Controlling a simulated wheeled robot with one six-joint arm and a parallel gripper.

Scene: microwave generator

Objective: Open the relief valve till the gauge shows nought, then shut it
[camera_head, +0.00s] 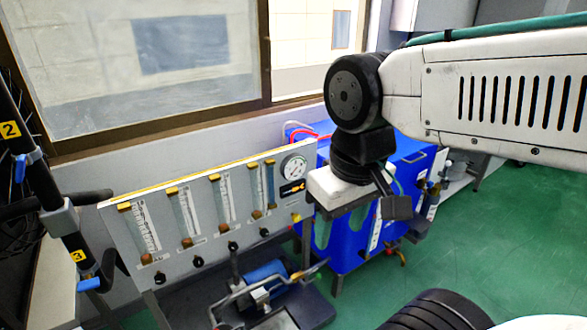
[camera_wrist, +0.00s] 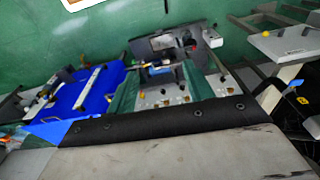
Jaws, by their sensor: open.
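A round white-faced gauge (camera_head: 293,167) sits at the upper right corner of the grey flowmeter panel (camera_head: 200,262). Its dark needle is too small to read. A black and yellow piece (camera_head: 292,188) is just below the gauge, and a small yellow fitting (camera_head: 296,217) is lower down. I cannot tell which part, if any, is the relief valve. My gripper (camera_head: 345,207) hangs from the wrist in front of the blue cabinet, right of the gauge and apart from the panel. It is open, with nothing seen in it.
The blue cabinet (camera_head: 352,238) stands right of the panel and also shows in the wrist view (camera_wrist: 72,98). A blue cylinder (camera_head: 263,272) with metal bars lies in front of the panel. A black pole (camera_head: 55,190) stands at the left. Green floor (camera_head: 480,240) is clear at the right.

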